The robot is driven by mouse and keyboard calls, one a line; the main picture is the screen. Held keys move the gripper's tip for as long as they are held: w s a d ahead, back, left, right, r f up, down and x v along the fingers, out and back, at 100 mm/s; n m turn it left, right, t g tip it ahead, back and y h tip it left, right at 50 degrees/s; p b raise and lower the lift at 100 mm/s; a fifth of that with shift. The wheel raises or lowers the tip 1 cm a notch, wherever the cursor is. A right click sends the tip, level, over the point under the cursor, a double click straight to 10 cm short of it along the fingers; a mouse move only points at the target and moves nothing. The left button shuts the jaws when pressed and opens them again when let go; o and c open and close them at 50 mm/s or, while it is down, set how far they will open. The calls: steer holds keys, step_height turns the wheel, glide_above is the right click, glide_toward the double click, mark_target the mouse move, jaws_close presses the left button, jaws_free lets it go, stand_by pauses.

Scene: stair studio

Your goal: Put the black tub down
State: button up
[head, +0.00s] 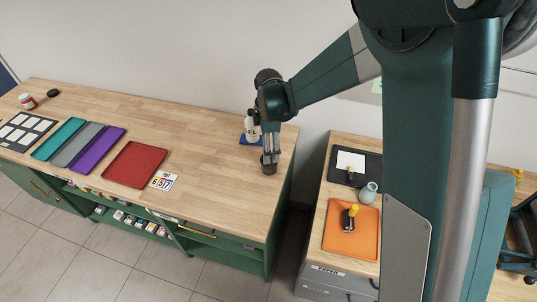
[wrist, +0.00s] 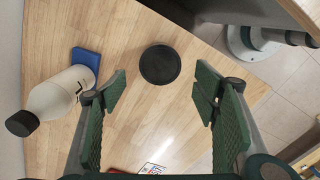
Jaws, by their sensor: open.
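The black tub (wrist: 160,64) is a small round dark container, seen from above in the wrist view, standing on the wooden counter near its right end. In the head view the black tub (head: 269,169) shows just under my gripper (head: 270,155). In the wrist view my gripper (wrist: 165,115) has its two green-padded fingers wide apart, with nothing between the pads. The tub lies ahead of the fingertips, apart from both fingers.
A white bottle (wrist: 62,93) with a black cap stands left of the gripper, by a blue item (wrist: 87,60). A red tray (head: 136,165) and a number card (head: 163,181) lie further left. The counter's edge is close on the right.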

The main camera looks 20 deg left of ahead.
steer(key=shift+r, duration=2.15)
steer(key=s+d+r+m+t, duration=0.1)
steer(key=s+d+r+m, duration=0.15)
steer(key=d+r, duration=0.45)
steer(key=s+d+r+m+t+y, duration=0.15)
steer(key=d+r+m, duration=0.25)
steer(key=d, duration=0.5)
steer(key=s+d+r+m+t+h, duration=0.1)
steer(key=s+d+r+m, duration=0.25)
steer(key=d+r, duration=0.3)
steer(key=s+d+r+m+t, duration=0.1)
steer(key=s+d+m+t, duration=0.2)
steer(key=s+d+m, duration=1)
steer(key=s+d, duration=0.4)
steer(key=d, duration=0.3)
steer(key=shift+d+r+t, duration=0.15)
steer(key=shift+r+t, duration=0.2)
